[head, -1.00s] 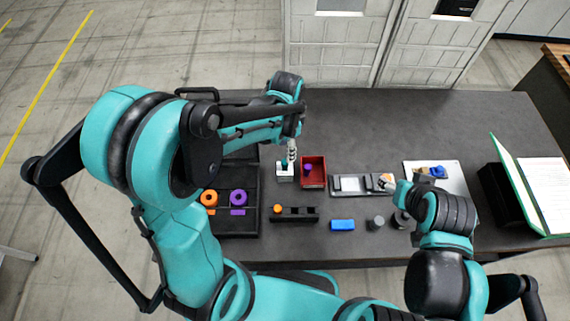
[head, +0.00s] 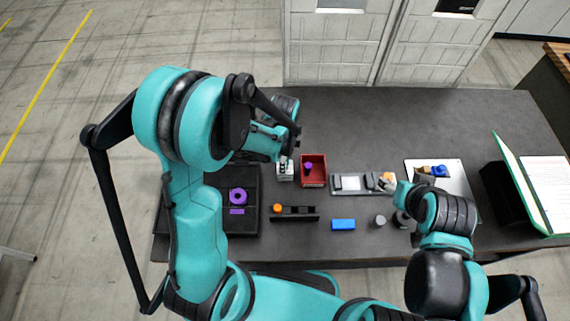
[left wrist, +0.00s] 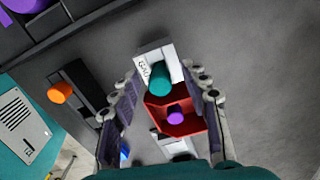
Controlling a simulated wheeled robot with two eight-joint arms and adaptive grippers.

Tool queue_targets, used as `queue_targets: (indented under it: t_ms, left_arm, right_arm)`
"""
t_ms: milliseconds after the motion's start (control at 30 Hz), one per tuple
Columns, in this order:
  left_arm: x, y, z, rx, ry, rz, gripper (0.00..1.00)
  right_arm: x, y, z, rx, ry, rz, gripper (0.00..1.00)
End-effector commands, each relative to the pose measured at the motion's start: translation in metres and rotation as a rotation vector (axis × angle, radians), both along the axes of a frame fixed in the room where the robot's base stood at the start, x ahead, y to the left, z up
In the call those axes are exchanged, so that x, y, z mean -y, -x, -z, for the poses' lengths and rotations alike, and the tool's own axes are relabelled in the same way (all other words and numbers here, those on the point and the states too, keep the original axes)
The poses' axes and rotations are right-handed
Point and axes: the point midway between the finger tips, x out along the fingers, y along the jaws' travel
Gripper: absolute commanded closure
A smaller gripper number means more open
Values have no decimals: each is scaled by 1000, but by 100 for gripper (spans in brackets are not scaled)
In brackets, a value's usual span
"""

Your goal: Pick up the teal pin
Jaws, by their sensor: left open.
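The teal pin (left wrist: 160,77) stands in a small white labelled block (left wrist: 148,52), seen in the left wrist view. In the head view the white block (head: 285,174) is partly covered by my left gripper (head: 286,159), and I cannot make out the pin there. In the left wrist view my left gripper (left wrist: 168,90) is open, its fingers on either side of the pin with gaps between; how far above it they are is unclear. My right gripper (head: 390,181) is at the right, near the grey fixture; its fingers are too small to read.
A red bin (head: 314,182) holding a purple pin (head: 308,167) stands right beside the white block. A black holder with an orange pin (head: 277,208), a blue block (head: 343,225) and a grey fixture (head: 352,184) are close by. The back of the table is clear.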

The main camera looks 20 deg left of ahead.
Motion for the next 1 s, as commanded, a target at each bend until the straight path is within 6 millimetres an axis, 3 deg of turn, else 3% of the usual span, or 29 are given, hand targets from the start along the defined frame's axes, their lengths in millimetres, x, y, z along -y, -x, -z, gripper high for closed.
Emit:
queue_targets:
  t_ms: [200, 367, 400, 767, 1000]
  left_arm:
    - [0, 0, 1, 0, 0, 0, 54]
    - [0, 0, 0, 0, 0, -1, 97]
    - [0, 0, 0, 0, 0, -1, 100]
    - [0, 0, -2, 0, 0, -1, 100]
    - [0, 0, -29, 0, 0, -1, 100]
  right_arm:
    - [0, 0, 0, 0, 0, 0, 39]
    - [0, 0, 0, 0, 0, 0, 39]
    - [0, 0, 0, 0, 0, 0, 39]
    - [0, 0, -1, 0, 0, 0, 39]
    - [0, 0, -7, 0, 0, 0, 39]
